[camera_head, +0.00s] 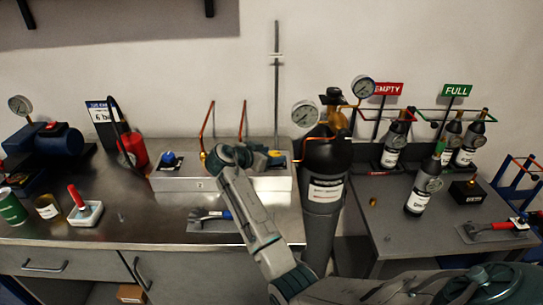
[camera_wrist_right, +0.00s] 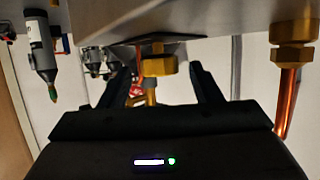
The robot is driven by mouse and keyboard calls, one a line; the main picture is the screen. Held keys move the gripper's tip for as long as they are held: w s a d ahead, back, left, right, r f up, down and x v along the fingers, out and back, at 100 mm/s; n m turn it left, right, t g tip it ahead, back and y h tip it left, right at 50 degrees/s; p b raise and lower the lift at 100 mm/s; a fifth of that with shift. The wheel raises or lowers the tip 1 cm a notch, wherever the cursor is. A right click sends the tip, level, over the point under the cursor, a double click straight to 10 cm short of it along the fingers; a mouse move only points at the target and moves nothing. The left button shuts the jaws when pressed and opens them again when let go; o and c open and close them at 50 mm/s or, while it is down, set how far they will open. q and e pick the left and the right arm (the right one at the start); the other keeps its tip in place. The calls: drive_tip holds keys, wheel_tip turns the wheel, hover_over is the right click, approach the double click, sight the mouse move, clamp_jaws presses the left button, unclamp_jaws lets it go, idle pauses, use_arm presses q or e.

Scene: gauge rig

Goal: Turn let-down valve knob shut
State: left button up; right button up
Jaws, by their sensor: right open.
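A grey valve panel box (camera_head: 185,183) stands on the steel bench with copper pipes rising from it. A blue knob (camera_head: 168,158) sits at its left end, and a blue and yellow fitting (camera_head: 276,154) at its right end. I cannot tell which is the let-down valve knob. My right gripper (camera_head: 247,157) is over the middle of the box, and its wrist hides part of it. In the right wrist view the gripper (camera_wrist_right: 153,80) is open, with a brass fitting (camera_wrist_right: 157,62) showing between its fingers; contact is unclear. My left gripper is not in view.
A dark gas cylinder (camera_head: 322,215) with a gauge (camera_head: 305,113) stands close right of the box. A red bottle (camera_head: 134,150) stands to its left. Several bottles stand on the right table. A copper pipe (camera_wrist_right: 287,95) shows beside the fingers.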

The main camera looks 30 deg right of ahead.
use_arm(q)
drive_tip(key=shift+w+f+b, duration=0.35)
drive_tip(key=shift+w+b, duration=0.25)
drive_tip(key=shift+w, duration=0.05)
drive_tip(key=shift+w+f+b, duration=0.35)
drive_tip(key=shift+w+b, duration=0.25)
use_arm(e)
drive_tip(key=v, duration=1)
drive_tip(key=shift+a, duration=0.1)
